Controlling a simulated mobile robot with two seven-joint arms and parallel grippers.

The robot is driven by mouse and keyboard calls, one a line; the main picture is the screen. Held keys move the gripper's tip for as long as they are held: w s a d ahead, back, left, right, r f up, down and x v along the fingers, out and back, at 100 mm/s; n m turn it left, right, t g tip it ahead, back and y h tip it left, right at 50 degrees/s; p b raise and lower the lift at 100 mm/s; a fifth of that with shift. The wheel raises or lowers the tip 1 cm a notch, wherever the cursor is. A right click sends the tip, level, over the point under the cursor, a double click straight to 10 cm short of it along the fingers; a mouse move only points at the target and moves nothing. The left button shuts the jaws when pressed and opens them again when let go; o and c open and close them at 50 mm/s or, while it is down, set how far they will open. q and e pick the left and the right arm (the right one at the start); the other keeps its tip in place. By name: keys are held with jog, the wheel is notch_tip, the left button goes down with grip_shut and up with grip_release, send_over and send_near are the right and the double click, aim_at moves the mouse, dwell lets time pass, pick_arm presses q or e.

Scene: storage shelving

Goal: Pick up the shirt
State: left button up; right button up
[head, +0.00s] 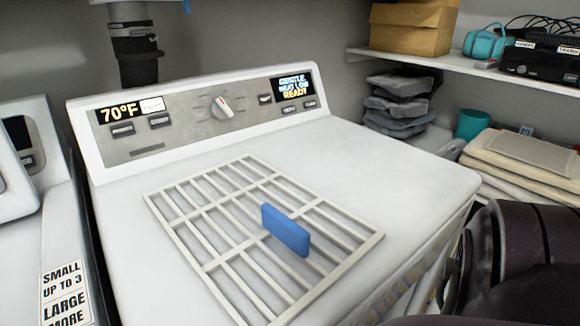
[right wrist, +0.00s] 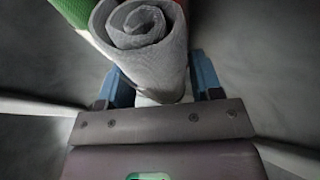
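A grey rolled cloth (right wrist: 150,45), which may be the shirt, shows in the right wrist view with its spiral end toward the camera. My right gripper (right wrist: 160,76) has its two blue fingers wide apart, one on each side of the roll. Whether they press on it I cannot tell; the roll partly hides the left finger. In the head view my dark right arm (head: 525,255) reaches down beside the front of the white machine (head: 400,165), and its gripper is hidden. My left gripper is in neither view.
A pale wire rack (head: 230,245) with a blue block (head: 286,231) lies on the machine. Green (right wrist: 76,10) and red things border the roll. Shelves at right hold folded grey cloths (head: 397,105), beige cloths (head: 525,160) and a cardboard box (head: 412,27).

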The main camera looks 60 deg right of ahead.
jog(key=shift+c, duration=1.2)
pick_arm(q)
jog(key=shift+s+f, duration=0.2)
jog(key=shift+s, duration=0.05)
pick_arm(e)
jog(key=shift+c, duration=0.2)
jog(key=shift+r, duration=0.35)
jog(key=r+p, duration=0.4)
jog(key=r, duration=0.4)
jog(key=shift+w+r, duration=0.2)
jog(key=shift+s+r, duration=0.15)
jog(key=shift+r, duration=0.3)
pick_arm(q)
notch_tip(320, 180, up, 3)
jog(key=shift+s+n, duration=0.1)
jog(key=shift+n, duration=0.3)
pick_arm(e)
jog(key=shift+s, duration=0.1)
